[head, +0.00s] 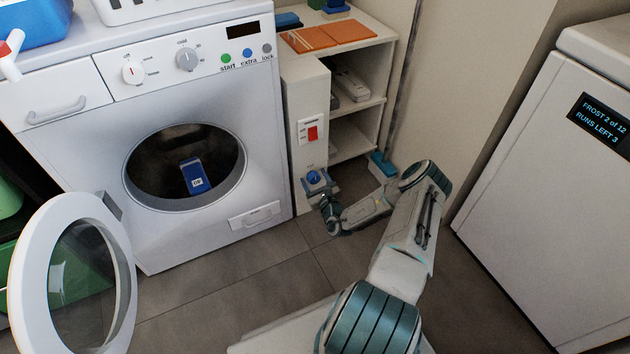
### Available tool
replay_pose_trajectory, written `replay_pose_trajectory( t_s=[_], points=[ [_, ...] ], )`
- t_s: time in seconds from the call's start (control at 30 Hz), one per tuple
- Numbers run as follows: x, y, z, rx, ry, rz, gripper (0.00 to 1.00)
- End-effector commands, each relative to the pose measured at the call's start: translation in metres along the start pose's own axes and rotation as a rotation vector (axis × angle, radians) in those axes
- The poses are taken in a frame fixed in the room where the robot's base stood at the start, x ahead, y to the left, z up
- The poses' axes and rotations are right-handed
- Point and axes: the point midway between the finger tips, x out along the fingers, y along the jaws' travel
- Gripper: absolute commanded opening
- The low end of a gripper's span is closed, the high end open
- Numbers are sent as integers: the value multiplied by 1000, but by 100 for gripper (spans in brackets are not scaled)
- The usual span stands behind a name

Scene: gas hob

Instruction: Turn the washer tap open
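The washer tap (313,177) is a small blue knob low on the front of a narrow white panel, just right of the washing machine (90,165). My gripper (318,193) is right at the tap, at its lower side. The fingers are small and dark here. I cannot tell whether they touch the tap or whether they are open or shut. The gripper partly hides the area below the tap.
A red switch (312,133) sits above the tap on the same panel. The washer door (30,300) stands open at the left, with a blue box (194,176) inside the drum. Shelves (365,110) stand behind the panel. A white freezer (540,190) is at the right.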

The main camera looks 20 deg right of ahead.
Motion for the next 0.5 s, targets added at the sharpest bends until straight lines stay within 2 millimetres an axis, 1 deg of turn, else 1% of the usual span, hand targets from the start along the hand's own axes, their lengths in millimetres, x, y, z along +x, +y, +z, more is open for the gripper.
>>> replay_pose_trajectory(
  t_s=[0.03, 0.13, 0.17, 0.5],
  points=[
    [0, 0, 0, 0, 0, 0, 50],
    [0, 0, 0, 0, 0, 0, 22],
    [0, 0, 0, 0, 0, 0, 20],
    [-1, 0, 0, 35, 4, 0, 20]
  ],
)
